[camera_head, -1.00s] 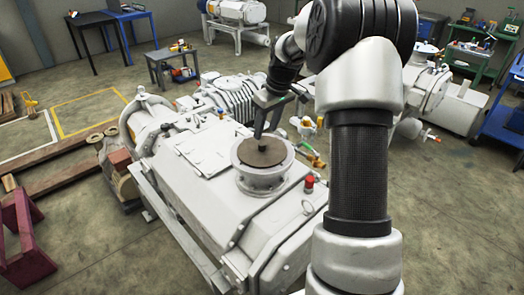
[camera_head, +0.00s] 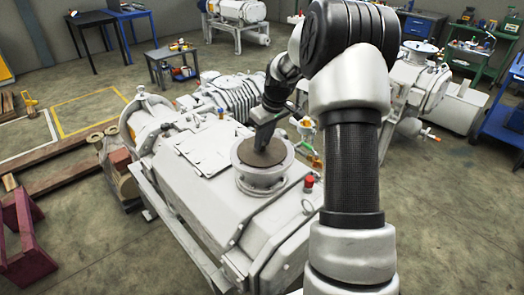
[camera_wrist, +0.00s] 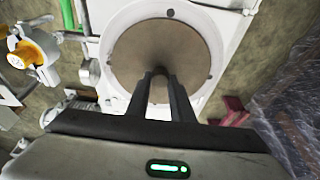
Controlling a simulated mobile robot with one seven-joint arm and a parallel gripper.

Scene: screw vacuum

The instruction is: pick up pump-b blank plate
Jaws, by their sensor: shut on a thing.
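The blank plate (camera_head: 258,176) is a round brown disc in the top of the white flanged port (camera_head: 246,184) on the large white pump. It lies flat, and I cannot tell whether it is clear of the flange. In the wrist view the plate (camera_wrist: 160,47) fills the middle, with the pale flange ring around it. My gripper (camera_head: 263,147) points down onto the plate's near middle. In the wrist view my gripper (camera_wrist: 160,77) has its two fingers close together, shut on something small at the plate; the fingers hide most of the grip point.
The pump body (camera_head: 206,148) stretches around the port, with a red-capped fitting (camera_head: 308,183) to the right. Valves and pipes (camera_wrist: 33,53) lie beside it in the wrist view. Wooden beams (camera_head: 60,152) lie on the floor at left, and a blue cart (camera_head: 505,120) stands at right.

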